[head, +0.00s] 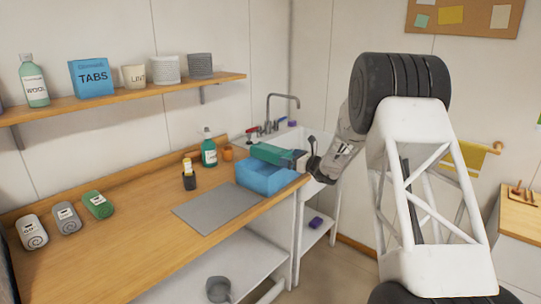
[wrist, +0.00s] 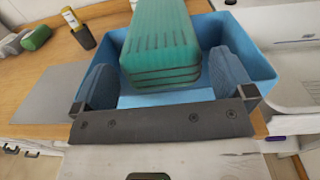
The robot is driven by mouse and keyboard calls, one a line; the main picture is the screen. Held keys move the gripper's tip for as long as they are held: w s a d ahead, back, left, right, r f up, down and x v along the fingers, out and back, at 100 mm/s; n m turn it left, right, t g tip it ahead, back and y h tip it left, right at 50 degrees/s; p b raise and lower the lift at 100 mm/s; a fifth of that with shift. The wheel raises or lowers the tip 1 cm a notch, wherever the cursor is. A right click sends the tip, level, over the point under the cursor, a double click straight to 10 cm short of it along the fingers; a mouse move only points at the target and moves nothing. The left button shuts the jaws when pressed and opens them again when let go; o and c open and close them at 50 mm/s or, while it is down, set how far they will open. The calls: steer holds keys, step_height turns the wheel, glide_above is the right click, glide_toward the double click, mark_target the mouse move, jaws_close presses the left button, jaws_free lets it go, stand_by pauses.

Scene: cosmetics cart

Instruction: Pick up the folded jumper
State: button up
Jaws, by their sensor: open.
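The folded jumper, a green bundle with dark fold lines at its near end, shows in the wrist view (wrist: 160,45) and in the head view (head: 270,152). It sits at a blue open bin (wrist: 262,62), rising above the bin's rim; what it rests on is hidden. The bin stands at the right end of the wooden counter in the head view (head: 262,180). My gripper (wrist: 164,62) is open, with one blue-grey finger on each side of the jumper. Gaps show between fingers and jumper, so it does not appear clamped.
A grey mat (head: 217,207) lies left of the bin. A green spray bottle (head: 209,153) and a small dark holder (head: 189,180) stand behind it. Rolled cloths (head: 67,219) lie at the far left. A sink (head: 290,133) with a tap adjoins the counter's right end.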

mark_target(281, 151)
steer(key=shift+x, duration=2.6)
steer(key=c, duration=0.9)
steer(key=shift+r, duration=0.1)
steer(key=shift+c, duration=0.2)
steer(key=shift+r, duration=0.8)
step_height(281, 151, up, 2)
steer(key=shift+r, duration=0.1)
steer(key=s+r, duration=0.1)
steer(key=s, duration=1.5)
steer(key=shift+d, duration=0.35)
